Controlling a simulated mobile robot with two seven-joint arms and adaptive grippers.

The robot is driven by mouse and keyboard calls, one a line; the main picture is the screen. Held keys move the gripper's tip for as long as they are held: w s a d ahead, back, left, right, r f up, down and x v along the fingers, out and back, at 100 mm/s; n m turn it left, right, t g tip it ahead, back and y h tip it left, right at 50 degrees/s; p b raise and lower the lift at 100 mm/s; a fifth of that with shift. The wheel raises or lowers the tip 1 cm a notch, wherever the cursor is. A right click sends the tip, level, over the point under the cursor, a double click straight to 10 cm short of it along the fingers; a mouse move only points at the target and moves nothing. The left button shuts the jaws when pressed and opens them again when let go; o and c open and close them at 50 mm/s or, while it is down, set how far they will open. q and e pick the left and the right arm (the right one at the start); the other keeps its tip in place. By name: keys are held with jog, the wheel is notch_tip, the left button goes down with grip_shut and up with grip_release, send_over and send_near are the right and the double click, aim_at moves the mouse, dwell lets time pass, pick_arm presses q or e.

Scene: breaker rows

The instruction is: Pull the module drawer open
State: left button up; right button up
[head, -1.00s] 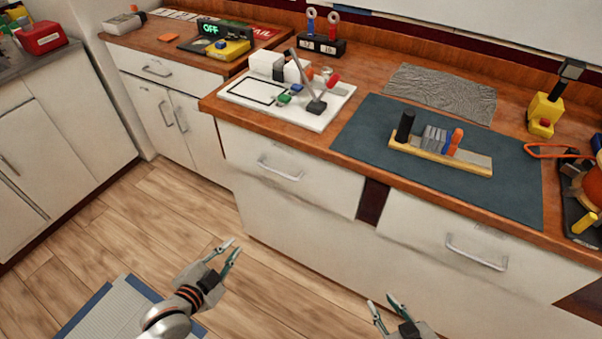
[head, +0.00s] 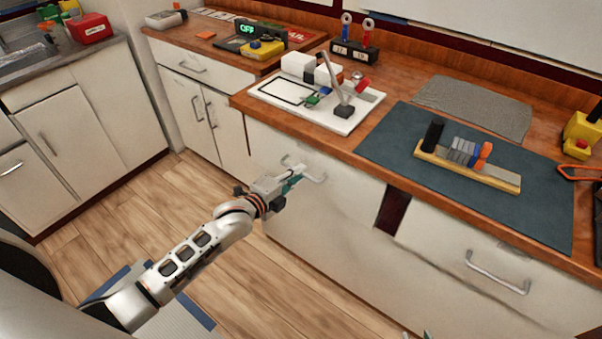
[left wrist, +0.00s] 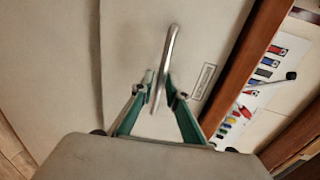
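The module drawer (head: 345,190) is the front under the white board; its front looks flush with the cabinet. Its silver bar handle (head: 318,177) is partly hidden by my left gripper (head: 296,178). In the left wrist view the handle (left wrist: 172,45) passes between the two fingers of my left gripper (left wrist: 160,82). The fingertips are close on either side of the bar; whether they press on it I cannot tell. A small label (left wrist: 203,82), unreadable, is on the drawer front. Only the fingertips of my right gripper (head: 416,335) show at the bottom edge, apart and empty.
The white board (head: 330,115) with blocks and a grey lever stands on the counter above. A dark mat (head: 540,205) holds a wooden rail (head: 505,182) with several modules. Another drawer (head: 450,240) is to the right. The wood floor (head: 120,215) in front is clear.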

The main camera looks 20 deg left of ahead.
pick_arm(q)
jog(key=shift+w+d+f, duration=0.15)
jog(key=shift+w+d, duration=0.1)
jog(key=shift+w, duration=0.4)
grip_shut()
jog(key=shift+s, duration=0.15)
